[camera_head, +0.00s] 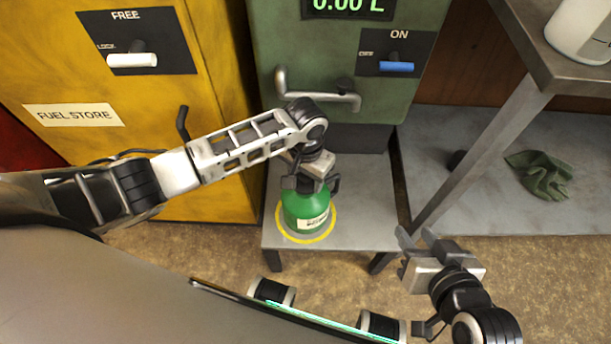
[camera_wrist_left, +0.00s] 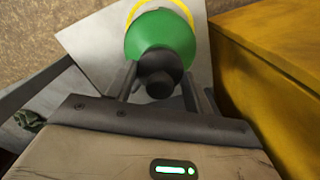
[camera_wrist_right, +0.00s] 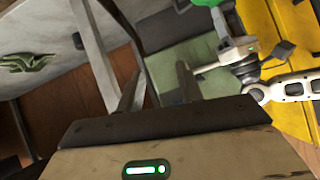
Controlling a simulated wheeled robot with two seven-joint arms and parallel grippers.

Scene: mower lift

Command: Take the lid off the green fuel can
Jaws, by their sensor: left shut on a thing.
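The green fuel can (camera_head: 305,208) stands upright inside a yellow ring on a low grey stand. In the left wrist view the can (camera_wrist_left: 160,36) has a dark lid (camera_wrist_left: 157,60) with a smaller knob. My left gripper (camera_head: 312,182) is above the can, with its fingers on either side of the dark lid and shut on it. The lid appears to be against the can's top; I cannot tell whether it is loose. My right gripper (camera_head: 417,241) is open and empty, to the right of the stand.
The yellow fuel store (camera_head: 75,115) is at the left, the green pump cabinet (camera_head: 300,50) behind. The grey stand (camera_head: 365,205) has bare room right of the can. A metal table (camera_head: 490,150) and green gloves (camera_head: 540,173) are at the right.

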